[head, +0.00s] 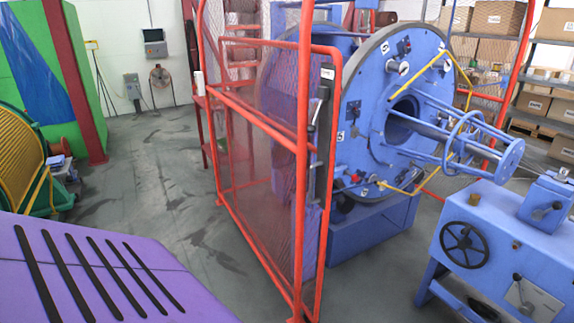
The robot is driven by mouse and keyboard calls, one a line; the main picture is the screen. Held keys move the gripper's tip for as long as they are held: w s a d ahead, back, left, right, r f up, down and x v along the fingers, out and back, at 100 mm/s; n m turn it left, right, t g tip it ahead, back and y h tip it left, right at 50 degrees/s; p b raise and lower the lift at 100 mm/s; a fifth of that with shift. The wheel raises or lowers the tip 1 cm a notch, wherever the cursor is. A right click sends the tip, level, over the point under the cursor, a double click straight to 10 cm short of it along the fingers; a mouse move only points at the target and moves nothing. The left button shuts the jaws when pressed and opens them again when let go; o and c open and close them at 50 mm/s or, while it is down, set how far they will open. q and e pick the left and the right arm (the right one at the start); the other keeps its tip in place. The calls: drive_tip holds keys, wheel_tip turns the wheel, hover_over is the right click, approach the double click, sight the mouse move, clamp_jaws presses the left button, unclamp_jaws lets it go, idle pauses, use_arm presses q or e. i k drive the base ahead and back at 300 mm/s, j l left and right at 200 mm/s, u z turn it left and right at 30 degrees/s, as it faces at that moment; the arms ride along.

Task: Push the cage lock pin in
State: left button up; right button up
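The blue strander (380,128) stands right of centre, its large round face turned towards the right. Small fittings sit on that face, among them a red knob (356,177) at the lower left and a pale round fitting (404,67) near the top. I cannot tell which part, if any, is the cage lock pin, nor whether a pin is in or out. An orange mesh guard door (262,190) with a dark latch handle (318,113) stands in front of the machine's left side. Neither of my grippers is in view.
A blue stand with a black handwheel (465,244) is at the lower right. Yellow bent rods (402,190) stick out from the face. A purple slotted surface (95,265) fills the lower left. Shelves with boxes (497,18) are behind. Grey floor (150,190) is clear left of the door.

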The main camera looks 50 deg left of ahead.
sight(354, 178)
drive_tip(key=u, duration=1.3)
